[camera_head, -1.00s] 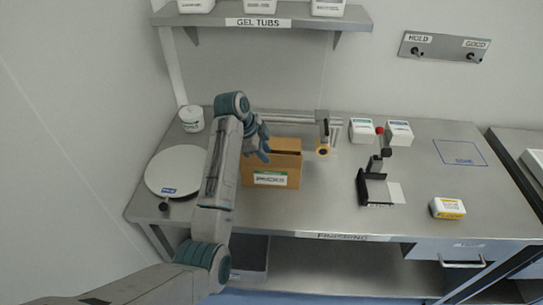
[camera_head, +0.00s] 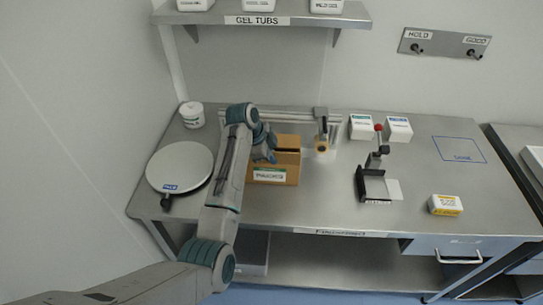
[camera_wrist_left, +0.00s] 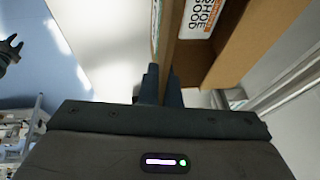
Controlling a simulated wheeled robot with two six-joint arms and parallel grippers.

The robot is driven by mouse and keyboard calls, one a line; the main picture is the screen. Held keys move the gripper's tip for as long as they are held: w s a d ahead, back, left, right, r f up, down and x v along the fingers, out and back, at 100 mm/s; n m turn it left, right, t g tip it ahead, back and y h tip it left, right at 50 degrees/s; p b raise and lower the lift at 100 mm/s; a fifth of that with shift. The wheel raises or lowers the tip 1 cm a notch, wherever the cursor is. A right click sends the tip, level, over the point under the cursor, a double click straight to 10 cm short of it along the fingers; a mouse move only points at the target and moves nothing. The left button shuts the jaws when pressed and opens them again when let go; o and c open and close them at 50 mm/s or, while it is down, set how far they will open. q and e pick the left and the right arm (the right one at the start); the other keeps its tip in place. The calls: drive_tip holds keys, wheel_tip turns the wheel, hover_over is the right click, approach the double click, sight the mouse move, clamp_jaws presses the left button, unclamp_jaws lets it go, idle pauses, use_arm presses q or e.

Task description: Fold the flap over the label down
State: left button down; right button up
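The open brown cardboard box (camera_head: 290,161) stands on the steel table, with a white and green label (camera_head: 269,176) on its near face. My left gripper (camera_head: 268,151) is at the top of the box, at the upper edge of that near side. In the left wrist view its two fingers (camera_wrist_left: 163,84) are close together, with a thin cardboard flap (camera_wrist_left: 167,38) running down between their tips. The contact itself is partly hidden. An orange and white printed label (camera_wrist_left: 200,15) shows beyond the flap.
A round white turntable (camera_head: 180,166) is left of the box, with a white tub (camera_head: 192,114) behind it. A tape dispenser (camera_head: 321,138) stands right of the box. A black stand (camera_head: 372,183) and a yellow-white box (camera_head: 445,205) are farther right.

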use_arm(q)
drive_tip(key=shift+w, duration=0.1)
use_arm(e)
drive_tip(key=shift+d, duration=0.25)
use_arm(q)
drive_tip(key=shift+w+r+g, duration=0.15)
drive_tip(key=shift+w+g, duration=0.15)
drive_tip(key=shift+g, duration=0.7)
drive_tip(key=shift+w+f+n+g+b, duration=0.15)
drive_tip(key=shift+w+n+g+b, duration=0.25)
drive_tip(key=shift+g+b, duration=0.95)
drive_tip(key=shift+w+f+n+g+b, duration=0.1)
drive_tip(key=shift+w+n+g+b, duration=0.3)
drive_tip(key=shift+g+b, duration=0.9)
use_arm(e)
drive_tip(key=shift+s+a+f, duration=0.1)
drive_tip(key=shift+f, duration=1.35)
drive_tip(key=shift+a+f, duration=0.1)
drive_tip(key=shift+f, duration=1.3)
use_arm(q)
drive_tip(key=shift+w+t, duration=0.1)
drive_tip(key=shift+t, duration=0.15)
use_arm(e)
drive_tip(key=shift+d, duration=0.1)
use_arm(q)
drive_tip(key=c, duration=1.6)
unclamp_jaws()
drive_tip(key=shift+c, duration=0.2)
use_arm(e)
drive_tip(key=shift+d, duration=0.15)
